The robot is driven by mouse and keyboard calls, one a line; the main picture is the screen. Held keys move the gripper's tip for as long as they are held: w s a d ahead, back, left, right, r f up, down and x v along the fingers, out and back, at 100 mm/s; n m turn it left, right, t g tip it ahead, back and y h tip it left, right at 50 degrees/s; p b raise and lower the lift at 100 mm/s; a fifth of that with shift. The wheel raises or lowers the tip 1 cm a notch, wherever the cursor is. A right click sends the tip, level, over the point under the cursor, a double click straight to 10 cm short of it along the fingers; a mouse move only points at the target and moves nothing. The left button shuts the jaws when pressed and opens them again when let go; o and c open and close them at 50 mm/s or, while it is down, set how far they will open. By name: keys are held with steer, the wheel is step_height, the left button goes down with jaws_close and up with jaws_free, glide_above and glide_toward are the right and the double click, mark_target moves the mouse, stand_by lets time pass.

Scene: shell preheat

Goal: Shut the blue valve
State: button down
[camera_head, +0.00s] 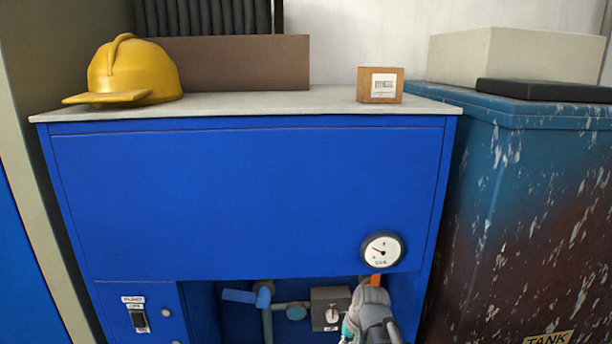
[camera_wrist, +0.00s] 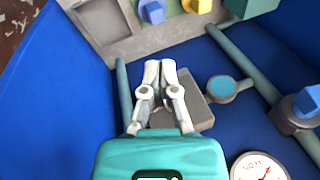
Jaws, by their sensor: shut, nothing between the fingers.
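The blue valve (camera_head: 240,296) sits in the recess low in the blue cabinet. Its lever sticks out to the left of its body, roughly crosswise to the grey pipe (camera_head: 267,325) running down from it. In the wrist view a blue valve handle (camera_wrist: 308,102) is at the right edge, partly cut off. My gripper (camera_head: 373,292) is at the recess's right side, below the gauge, well right of the valve and apart from it. In the wrist view its fingers (camera_wrist: 160,66) are together with nothing between them, in front of a grey box.
A round gauge (camera_head: 382,249) hangs above my gripper, with an orange part (camera_head: 376,280) just below it. A grey switch box (camera_head: 330,308) stands between gripper and valve. A pump switch (camera_head: 138,318) is at lower left. A rusty tank (camera_head: 530,200) stands at right.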

steer(key=s+d+n+g+h, duration=0.1)
steer(key=s+d+h, duration=0.2)
steer(key=s+d, duration=0.4)
steer(key=shift+s+d+f+g, duration=0.15)
steer(key=shift+s+f+g, duration=0.15)
steer(key=shift+s, duration=0.25)
steer(key=shift+w, duration=0.1)
steer(key=w+a+r+n+y+b, duration=0.25)
steer(key=w+a+n+y, duration=0.75)
steer(key=a, duration=0.6)
steer(key=w+a+r+n+g+y+b, duration=0.1)
steer(key=w+a+r+n+y+b, duration=0.1)
steer(key=w+a+r+n+y, duration=0.5)
steer(key=shift+w+a+r+n+y, duration=0.4)
steer(key=shift+w+a+r+n, duration=0.75)
steer(key=shift+w+r, duration=0.7)
steer(key=shift+d, duration=0.15)
